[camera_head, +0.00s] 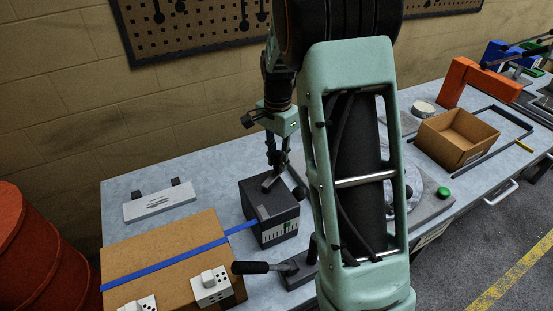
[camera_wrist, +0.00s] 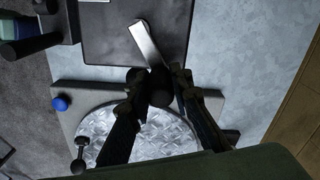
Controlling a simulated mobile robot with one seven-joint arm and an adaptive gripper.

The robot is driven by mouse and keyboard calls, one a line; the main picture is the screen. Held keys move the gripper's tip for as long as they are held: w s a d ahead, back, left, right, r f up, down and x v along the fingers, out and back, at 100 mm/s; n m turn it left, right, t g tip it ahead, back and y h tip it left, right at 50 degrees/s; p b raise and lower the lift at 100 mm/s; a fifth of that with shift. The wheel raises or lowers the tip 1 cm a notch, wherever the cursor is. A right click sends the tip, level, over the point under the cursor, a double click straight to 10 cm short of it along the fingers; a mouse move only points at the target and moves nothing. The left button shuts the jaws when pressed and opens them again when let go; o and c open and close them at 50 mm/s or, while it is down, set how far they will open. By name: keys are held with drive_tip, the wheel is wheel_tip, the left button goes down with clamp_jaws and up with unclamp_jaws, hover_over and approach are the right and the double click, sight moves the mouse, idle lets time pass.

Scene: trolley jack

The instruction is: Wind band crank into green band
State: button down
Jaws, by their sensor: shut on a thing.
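The band tensioner is a dark box (camera_head: 262,205) on the bench, with its top also showing in the wrist view (camera_wrist: 110,35). Its front has a white scale (camera_head: 270,236) with a green band (camera_head: 288,227); the pointer is too small to read. The crank is a flat metal arm on the box top (camera_head: 269,185), also clear in the wrist view (camera_wrist: 146,42). My gripper (camera_head: 277,163) comes down from above. In the wrist view its fingers (camera_wrist: 158,92) are shut on the crank's round black knob (camera_wrist: 159,84).
A blue strap (camera_head: 180,255) runs from the box over a cardboard carton (camera_head: 160,262). A black-handled lever (camera_head: 270,267) stands in front. A round metal plate (camera_wrist: 150,135) lies beside the box. An open carton (camera_head: 455,140) stands farther right. My arm hides the middle of the bench.

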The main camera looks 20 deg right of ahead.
drive_tip(key=c, duration=1.7)
unclamp_jaws()
drive_tip(key=shift+c, duration=0.2)
wheel_tip(320, 180, up, 12)
drive_tip(key=shift+r, duration=0.1)
